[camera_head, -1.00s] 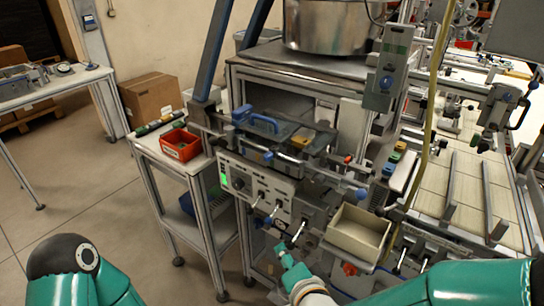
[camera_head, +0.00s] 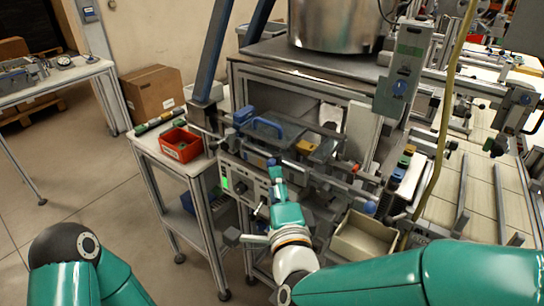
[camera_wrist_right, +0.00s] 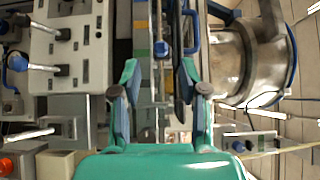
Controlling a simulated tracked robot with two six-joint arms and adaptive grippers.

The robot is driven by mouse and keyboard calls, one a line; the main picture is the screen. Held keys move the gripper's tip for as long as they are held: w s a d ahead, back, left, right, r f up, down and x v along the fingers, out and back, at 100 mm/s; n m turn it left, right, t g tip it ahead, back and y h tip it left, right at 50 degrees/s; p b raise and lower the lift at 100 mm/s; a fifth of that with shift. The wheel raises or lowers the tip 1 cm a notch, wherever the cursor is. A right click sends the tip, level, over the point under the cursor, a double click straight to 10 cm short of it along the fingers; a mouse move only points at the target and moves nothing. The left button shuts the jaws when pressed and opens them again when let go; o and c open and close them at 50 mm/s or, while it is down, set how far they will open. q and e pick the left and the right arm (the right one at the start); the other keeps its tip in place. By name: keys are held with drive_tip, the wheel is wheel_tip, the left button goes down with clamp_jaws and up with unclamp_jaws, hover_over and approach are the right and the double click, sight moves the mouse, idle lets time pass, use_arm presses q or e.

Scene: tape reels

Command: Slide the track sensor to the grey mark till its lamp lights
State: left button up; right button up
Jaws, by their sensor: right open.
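My right gripper (camera_head: 276,172) is open in front of the rail fixture, its tips close to the front rail (camera_head: 325,178). In the right wrist view, its two fingers (camera_wrist_right: 159,72) stand apart with nothing held between them. A small blue knob (camera_wrist_right: 162,48) shows beyond and between the fingertips, apparently on the rail; I cannot tell whether it belongs to the track sensor. I cannot make out the grey mark or a sensor lamp. My arm hides part of the fixture's lower front. My left gripper is out of view.
A control panel (camera_head: 232,171) with levers and a green patch sits below the rails. A beige bin (camera_head: 362,238) stands right of my gripper. A red bin (camera_head: 181,145) is on the side table at left. A metal bowl (camera_head: 335,25) stands above.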

sight(271, 165)
drive_tip(key=w, duration=0.2)
drive_tip(key=w+p, duration=0.1)
drive_tip(key=w, duration=0.1)
drive_tip(key=w+a+p, duration=0.1)
drive_tip(key=w, duration=0.2)
clamp_jaws()
drive_tip(key=shift+f, duration=0.1)
drive_tip(key=shift+s, duration=0.1)
